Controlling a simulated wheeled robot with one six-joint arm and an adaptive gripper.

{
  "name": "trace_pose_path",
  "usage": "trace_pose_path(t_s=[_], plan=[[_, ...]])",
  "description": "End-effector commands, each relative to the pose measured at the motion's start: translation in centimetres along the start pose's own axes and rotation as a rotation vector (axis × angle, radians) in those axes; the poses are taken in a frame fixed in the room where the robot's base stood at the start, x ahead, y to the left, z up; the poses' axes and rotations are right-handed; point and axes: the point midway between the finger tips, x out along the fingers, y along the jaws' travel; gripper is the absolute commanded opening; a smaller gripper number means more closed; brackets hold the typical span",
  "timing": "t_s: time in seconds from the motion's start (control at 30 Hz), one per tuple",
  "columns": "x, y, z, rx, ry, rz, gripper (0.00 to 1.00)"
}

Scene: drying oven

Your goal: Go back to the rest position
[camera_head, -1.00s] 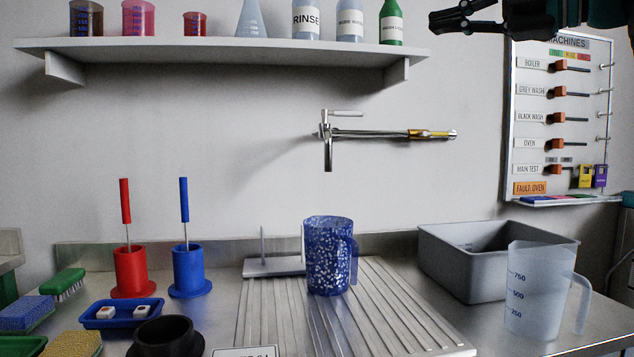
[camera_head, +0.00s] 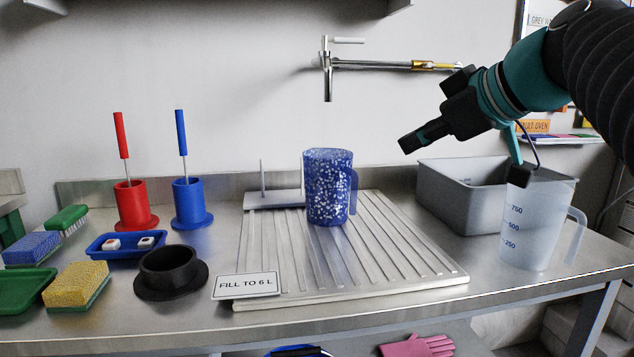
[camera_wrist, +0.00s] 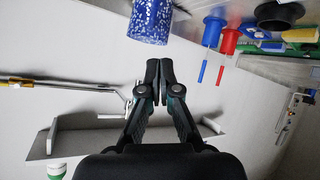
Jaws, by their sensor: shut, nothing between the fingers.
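My gripper (camera_head: 410,143) is shut and empty. In the head view it hangs in the air at the right, above the counter, pointing left toward the speckled blue jug. In the wrist view its fingertips (camera_wrist: 158,68) meet with nothing between them. The speckled blue jug (camera_head: 328,190) stands upright on the ribbed drainboard (camera_head: 400,275), apart from the gripper. It also shows at the top of the wrist view (camera_wrist: 152,18).
A grey basin (camera_head: 465,205) and a clear measuring jug (camera_head: 530,230) stand below my arm. A wall tap (camera_head: 380,64) is behind. Red (camera_head: 131,205) and blue (camera_head: 187,203) brush holders, sponges (camera_head: 75,285) and a black ring (camera_head: 170,270) occupy the left.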

Motion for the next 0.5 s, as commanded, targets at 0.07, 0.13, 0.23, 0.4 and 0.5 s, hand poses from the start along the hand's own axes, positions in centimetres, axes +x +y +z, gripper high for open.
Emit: trace_pose_path(t_s=[0.07,0.13,0.23,0.4,0.5], plan=[[1.4,-2.7,3.9,0.125,-0.091,0.001,0.0],[2.4,-4.7,7.4,0.23,-0.17,0.017,0.0],[3.6,-7.7,12.7,0.364,-0.279,0.053,0.0],[4.6,-12.3,21.3,0.537,-0.43,0.145,0.0],[4.9,-14.6,25.8,0.606,-0.494,0.202,0.0]])
